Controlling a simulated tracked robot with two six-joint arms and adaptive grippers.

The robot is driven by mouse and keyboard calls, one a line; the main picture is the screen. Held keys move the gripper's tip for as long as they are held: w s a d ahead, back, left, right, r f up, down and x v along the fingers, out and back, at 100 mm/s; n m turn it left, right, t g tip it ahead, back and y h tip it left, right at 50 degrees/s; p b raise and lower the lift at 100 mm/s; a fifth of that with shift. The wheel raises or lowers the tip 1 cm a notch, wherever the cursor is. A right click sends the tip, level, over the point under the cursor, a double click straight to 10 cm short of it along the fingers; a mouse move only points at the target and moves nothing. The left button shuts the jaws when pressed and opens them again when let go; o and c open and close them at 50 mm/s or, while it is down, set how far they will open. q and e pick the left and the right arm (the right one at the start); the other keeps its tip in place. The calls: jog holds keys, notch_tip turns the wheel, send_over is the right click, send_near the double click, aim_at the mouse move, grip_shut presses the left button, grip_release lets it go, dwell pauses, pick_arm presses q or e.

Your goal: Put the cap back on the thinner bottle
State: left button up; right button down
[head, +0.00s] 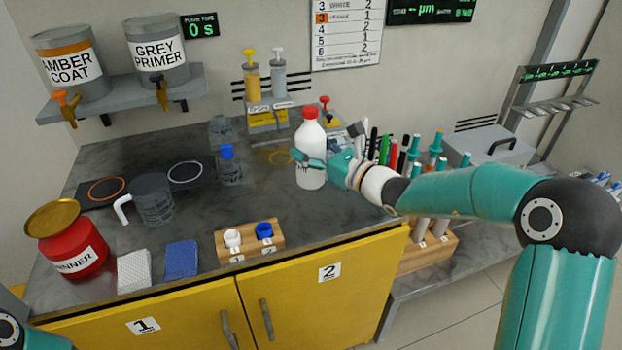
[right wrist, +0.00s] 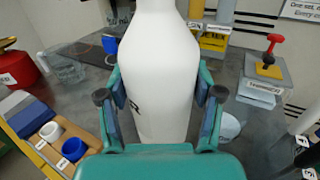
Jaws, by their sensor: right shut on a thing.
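A white bottle (head: 311,172) with a red cap (head: 310,113) on its top is upright at the counter's right back. My right gripper (head: 308,160) is shut around its body. In the right wrist view the white bottle (right wrist: 160,60) stands between both fingers of my right gripper (right wrist: 160,100); its top is cut off and only part of a dark letter shows. I cannot tell whether its base touches the counter. A red container (head: 75,255) with a gold lid and a label partly reading "THINNER" stands at the front left. My left gripper is out of view.
A wooden holder (head: 275,245) carries a white cup-like piece (head: 232,238) and a blue one (head: 264,230). A clear blue-capped bottle (head: 230,172), a jug (head: 154,203) and two cloths stand or lie left of the white bottle. Pens and tools crowd its right. The counter before it is clear.

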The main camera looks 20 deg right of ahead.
aim_at(321, 181)
jog(key=shift+f, duration=1.55)
notch_tip(321, 181, down, 4)
jog(key=shift+f, duration=0.2)
jog(key=shift+c, duration=0.9)
grip_release()
jog(key=b+v, duration=0.1)
jog(key=v, duration=1.1)
jog(key=shift+s, duration=0.1)
